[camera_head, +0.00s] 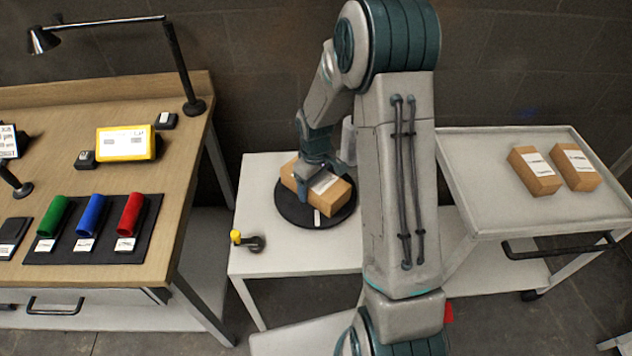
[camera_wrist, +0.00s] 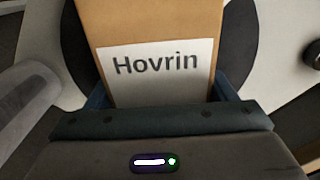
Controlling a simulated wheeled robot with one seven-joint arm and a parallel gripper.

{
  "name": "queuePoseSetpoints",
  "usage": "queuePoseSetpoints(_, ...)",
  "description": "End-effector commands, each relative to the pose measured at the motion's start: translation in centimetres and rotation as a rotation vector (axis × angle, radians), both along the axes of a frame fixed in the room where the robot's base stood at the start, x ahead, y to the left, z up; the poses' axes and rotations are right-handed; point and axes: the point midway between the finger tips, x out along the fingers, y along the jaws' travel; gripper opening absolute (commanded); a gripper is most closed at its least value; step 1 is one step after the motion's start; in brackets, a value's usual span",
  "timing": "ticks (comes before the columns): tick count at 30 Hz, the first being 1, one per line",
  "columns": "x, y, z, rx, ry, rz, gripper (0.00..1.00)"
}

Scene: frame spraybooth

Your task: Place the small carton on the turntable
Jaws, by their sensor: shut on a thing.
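A small brown carton (camera_head: 328,193) with a white label is at the black round turntable (camera_head: 292,209) on the white table. My gripper (camera_head: 318,170) is shut on this carton from above. In the wrist view the carton (camera_wrist: 150,24) fills the space between the fingers, and its label reads "Hovrin". The turntable's dark disc shows behind the carton in the wrist view. The carton appears over the disc; I cannot tell whether its underside touches it. My arm hides part of the table's right side.
Two more labelled cartons, one left (camera_head: 535,171) and one right (camera_head: 575,167), lie on the grey cart (camera_head: 480,188) at right. A yellow-topped knob (camera_head: 237,237) stands at the white table's (camera_head: 290,262) front left. The wooden bench (camera_head: 150,190) at left holds a lamp and coloured rolls.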

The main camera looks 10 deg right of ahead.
Motion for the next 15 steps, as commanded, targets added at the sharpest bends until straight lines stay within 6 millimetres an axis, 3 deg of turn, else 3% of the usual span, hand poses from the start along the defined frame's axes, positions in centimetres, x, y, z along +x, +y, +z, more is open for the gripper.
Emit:
queuePoseSetpoints(4,0.05,-0.02,-0.37,0.000,-0.001,-0.001,0.40)
queuePoseSetpoints(5,0.02,-0.02,-0.32,0.000,0.000,-0.001,0.83)
queuePoseSetpoints(7,0.01,-0.02,-0.25,0.000,0.000,-0.001,0.99)
queuePoseSetpoints(15,0.02,-0.01,-0.18,0.000,0.000,-0.001,0.99)
